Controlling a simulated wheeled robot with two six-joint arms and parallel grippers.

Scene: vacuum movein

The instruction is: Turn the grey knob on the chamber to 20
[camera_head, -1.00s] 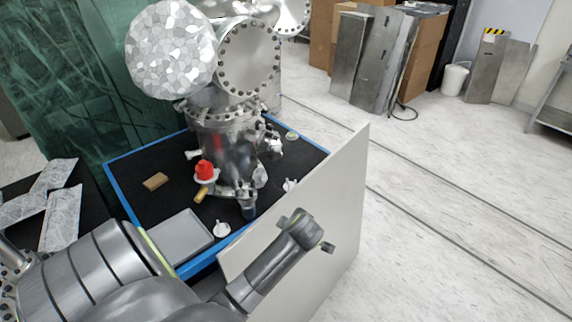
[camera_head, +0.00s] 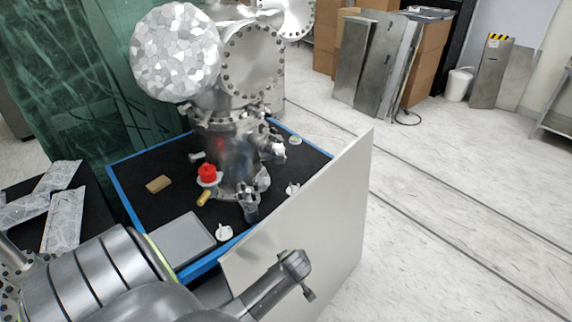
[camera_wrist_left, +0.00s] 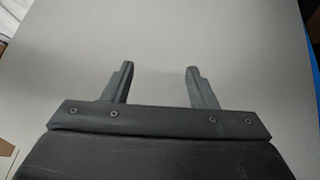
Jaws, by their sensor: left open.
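The steel vacuum chamber (camera_head: 233,150) stands upright on a black-topped, blue-edged table in the head view. A red knob (camera_head: 207,173) sits low on its left front. A dark grey fitting (camera_head: 250,208) is at its lower front. I cannot tell which part is the grey knob. My left gripper (camera_head: 301,274) is in front of the pale panel, below and right of the chamber, apart from it. In the left wrist view its two fingers (camera_wrist_left: 160,69) are spread and empty, facing a plain grey surface. My right gripper is not in view.
The pale upright panel (camera_head: 330,210) stands along the table's right side, between my left gripper and the chamber. A grey box (camera_head: 182,240), small white parts (camera_head: 223,232) and a tan block (camera_head: 158,184) lie on the table (camera_head: 150,210). Open floor (camera_head: 450,230) lies right.

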